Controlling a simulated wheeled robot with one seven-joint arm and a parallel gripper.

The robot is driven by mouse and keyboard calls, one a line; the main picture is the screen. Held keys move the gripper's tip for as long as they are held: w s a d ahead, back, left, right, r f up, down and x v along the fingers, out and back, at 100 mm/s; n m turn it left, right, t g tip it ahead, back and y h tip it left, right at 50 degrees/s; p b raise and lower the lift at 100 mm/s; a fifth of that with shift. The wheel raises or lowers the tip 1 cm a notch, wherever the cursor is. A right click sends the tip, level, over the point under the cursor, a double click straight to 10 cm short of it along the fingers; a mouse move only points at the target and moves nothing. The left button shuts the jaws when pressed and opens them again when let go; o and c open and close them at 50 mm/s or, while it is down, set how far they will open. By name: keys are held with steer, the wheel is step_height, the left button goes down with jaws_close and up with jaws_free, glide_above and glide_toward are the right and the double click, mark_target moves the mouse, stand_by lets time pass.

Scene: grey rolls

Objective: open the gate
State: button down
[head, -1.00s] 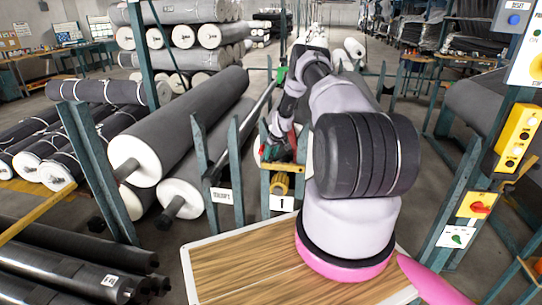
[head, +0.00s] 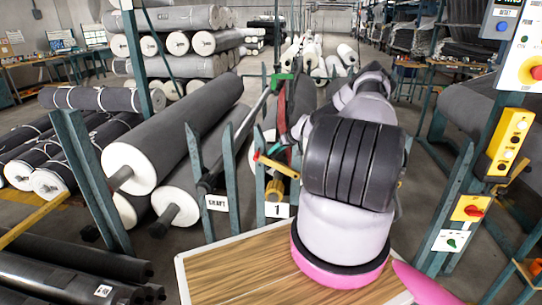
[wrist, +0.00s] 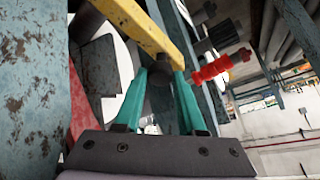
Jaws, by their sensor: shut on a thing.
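The gate appears to be the short yellow bar (head: 280,167) with a red end, between the blue-green posts above the "1" label. It slopes down to the right in the head view. In the wrist view the yellow bar (wrist: 150,30) runs from the top down to my fingertips. My gripper (wrist: 162,76) has its teal fingers closed around a dark round part at the bar's near end. In the head view my gripper (head: 277,148) is small and partly hidden beside the bar; my arm covers the area to the right.
A "SHAFT" label (head: 217,203) hangs on the posts (head: 236,180) left of the bar. Large grey rolls (head: 180,130) lie to the left. A yellow switch box (head: 510,142) stands at right. A red ribbed part (wrist: 215,68) is close to my fingers in the wrist view.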

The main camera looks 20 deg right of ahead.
steer(key=shift+s+d+r+t+y, duration=0.3)
steer(key=shift+s+d+r+y, duration=0.1)
steer(key=shift+d, duration=0.1)
